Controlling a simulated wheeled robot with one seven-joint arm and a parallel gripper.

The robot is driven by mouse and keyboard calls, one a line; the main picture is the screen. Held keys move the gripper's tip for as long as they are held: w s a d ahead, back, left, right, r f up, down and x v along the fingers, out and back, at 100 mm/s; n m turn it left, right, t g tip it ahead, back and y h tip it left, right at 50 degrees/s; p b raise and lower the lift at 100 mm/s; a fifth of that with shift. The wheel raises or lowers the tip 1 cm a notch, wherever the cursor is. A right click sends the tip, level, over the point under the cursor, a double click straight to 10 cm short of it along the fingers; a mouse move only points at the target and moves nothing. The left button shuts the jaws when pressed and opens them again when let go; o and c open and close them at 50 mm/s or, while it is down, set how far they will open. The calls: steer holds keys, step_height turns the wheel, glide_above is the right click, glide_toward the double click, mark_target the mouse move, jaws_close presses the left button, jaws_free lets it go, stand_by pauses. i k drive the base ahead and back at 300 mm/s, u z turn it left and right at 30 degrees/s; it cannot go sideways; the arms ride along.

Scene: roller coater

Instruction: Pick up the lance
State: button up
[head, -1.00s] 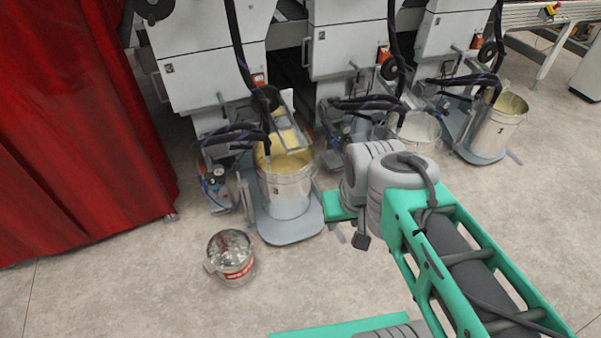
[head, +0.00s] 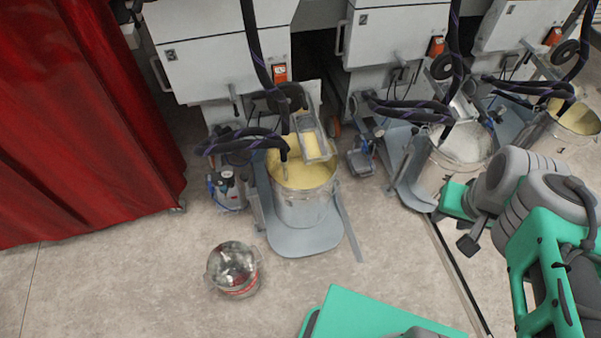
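My gripper (head: 458,218) is at the right, at the end of my green and grey arm, in front of the bucket of whitish fluid (head: 430,180). It is well apart from the tube. Its fingers are too unclear to tell open from shut, and I see nothing held.
A small metal pail (head: 234,270) stands on the floor at the lower left. A red curtain (head: 75,120) hangs at the left. Another bucket (head: 560,130) is at the far right. A dark strip (head: 460,275) runs along the floor below the whitish bucket. Floor around the pail is clear.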

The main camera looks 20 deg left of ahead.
mark_target(284, 160)
steer(key=u, duration=0.4)
steer(key=i, duration=0.85)
steer(key=u, duration=0.9)
steer(key=i, duration=0.25)
steer(key=u, duration=0.25)
